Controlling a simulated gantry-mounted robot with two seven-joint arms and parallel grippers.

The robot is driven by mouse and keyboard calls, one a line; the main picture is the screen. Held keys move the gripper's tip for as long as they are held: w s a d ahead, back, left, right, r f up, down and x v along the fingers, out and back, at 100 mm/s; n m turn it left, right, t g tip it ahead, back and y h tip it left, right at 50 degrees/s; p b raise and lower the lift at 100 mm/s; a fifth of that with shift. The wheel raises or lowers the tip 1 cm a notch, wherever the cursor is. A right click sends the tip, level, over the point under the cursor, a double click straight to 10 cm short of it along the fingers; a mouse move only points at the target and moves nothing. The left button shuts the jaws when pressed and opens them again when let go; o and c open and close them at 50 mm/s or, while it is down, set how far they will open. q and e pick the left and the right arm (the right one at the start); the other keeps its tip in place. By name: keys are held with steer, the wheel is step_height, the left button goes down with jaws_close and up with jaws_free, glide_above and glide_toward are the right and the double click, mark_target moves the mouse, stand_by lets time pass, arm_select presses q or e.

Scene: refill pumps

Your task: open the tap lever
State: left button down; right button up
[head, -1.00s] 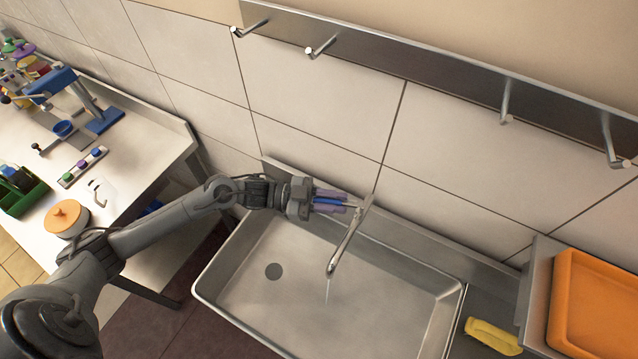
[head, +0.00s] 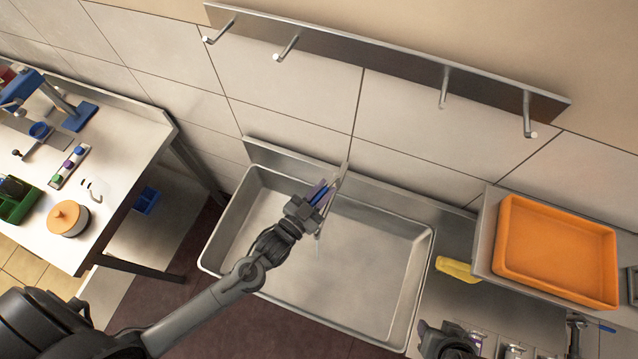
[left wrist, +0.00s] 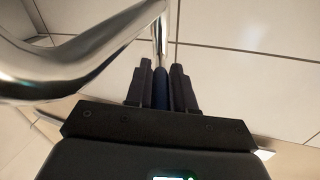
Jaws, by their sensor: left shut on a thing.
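The chrome tap (head: 345,171) rises at the back of the steel sink (head: 262,232), and its curved spout (left wrist: 75,62) fills the left of the left wrist view. The tap lever, with a blue grip (left wrist: 160,88), runs down between the dark fingers of my left gripper (head: 322,192). That gripper is shut on the lever, which it partly hides in the head view. A thin, faint stream of water (head: 318,246) falls below the spout into the sink. A dark part (head: 447,341) at the bottom edge may be my right gripper; its fingertips are not clear.
An orange tray (head: 555,250) sits on a raised shelf right of the sink. A yellow item (head: 456,268) lies beside the sink. A wall rail with hooks (head: 390,65) runs above. A white table (head: 105,165) with pump parts stands left. The sink basin looks empty.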

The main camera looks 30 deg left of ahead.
arm_select(q)
steer(key=shift+d+n+y, duration=0.25)
steer(key=shift+n+y, duration=0.15)
steer(key=shift+y, duration=0.3)
steer(key=shift+d+n+y, duration=0.25)
steer(key=shift+n+y, duration=0.15)
steer(key=shift+y, duration=0.3)
steer(key=c, duration=1)
jaws_free()
steer(key=shift+o, duration=0.2)
steer(key=s+b, duration=0.2)
steer(key=s, duration=0.9)
steer(key=shift+a, duration=0.2)
